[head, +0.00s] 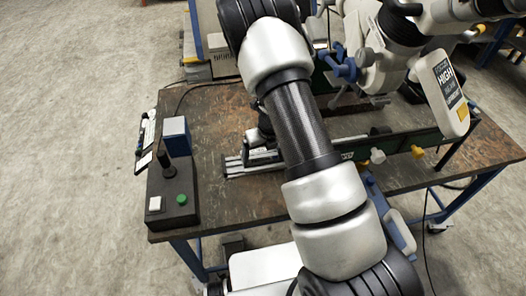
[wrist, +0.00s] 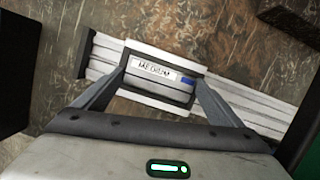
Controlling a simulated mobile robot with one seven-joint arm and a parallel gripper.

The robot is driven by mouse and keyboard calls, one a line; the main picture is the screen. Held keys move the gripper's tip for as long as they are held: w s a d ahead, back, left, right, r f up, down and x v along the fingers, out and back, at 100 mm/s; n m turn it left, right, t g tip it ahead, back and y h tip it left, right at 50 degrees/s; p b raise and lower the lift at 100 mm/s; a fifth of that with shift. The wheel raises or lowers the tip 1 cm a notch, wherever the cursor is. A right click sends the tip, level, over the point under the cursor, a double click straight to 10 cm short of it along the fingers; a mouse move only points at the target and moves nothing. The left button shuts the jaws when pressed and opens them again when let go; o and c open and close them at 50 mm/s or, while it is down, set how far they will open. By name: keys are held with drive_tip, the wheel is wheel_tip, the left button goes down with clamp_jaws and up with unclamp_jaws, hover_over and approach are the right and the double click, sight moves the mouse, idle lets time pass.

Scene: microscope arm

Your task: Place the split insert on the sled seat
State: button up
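In the wrist view a grey block with a "MEDIUM" label (wrist: 157,71) and a small blue mark lies between white strips above and below it. I cannot tell whether this is the split insert, the sled or both together. It lies over a pale grooved rail (wrist: 250,103). My gripper (wrist: 159,75) has its two fingers spread, one at each end of the labelled block. Whether they press on it is not clear. In the head view my arm hides most of this spot; the rail (head: 238,168) shows to its left. The seat cannot be made out.
A black control box (head: 172,200) with a joystick and green button stands at the table's left. A blue block (head: 175,134) is behind it. The microscope (head: 375,65) and its hanging "HIGH" sign (head: 447,90) are at the right. The worn tabletop (head: 225,110) has bare room at the left.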

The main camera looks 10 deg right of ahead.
drive_tip(key=shift+s+r+p, duration=0.2)
drive_tip(key=shift+p, duration=0.3)
drive_tip(key=w+p+v, duration=0.1)
drive_tip(key=v, duration=0.7)
wheel_tip(320, 180, up, 10)
drive_tip(key=n+y, duration=0.2)
drive_tip(key=n, duration=0.4)
hover_over(264, 163)
drive_tip(key=a, duration=0.3)
drive_tip(key=s+a+r+n, duration=0.2)
drive_tip(key=s+r+n, duration=0.3)
drive_tip(key=r+n, duration=0.3)
drive_tip(key=s+d+r+n+t+h, duration=0.1)
drive_tip(key=s+d+r+n, duration=0.1)
drive_tip(key=s+r+n, duration=0.5)
drive_tip(key=s+d+r+n+t+h, duration=0.1)
drive_tip(key=s+d+r+n, duration=0.2)
drive_tip(key=s+r+n, duration=0.5)
drive_tip(key=s+n, duration=0.4)
drive_tip(key=s, duration=0.1)
drive_tip(key=shift+s+n+h, duration=0.25)
drive_tip(key=shift+n+h, duration=0.05)
drive_tip(key=shift+n, duration=0.1)
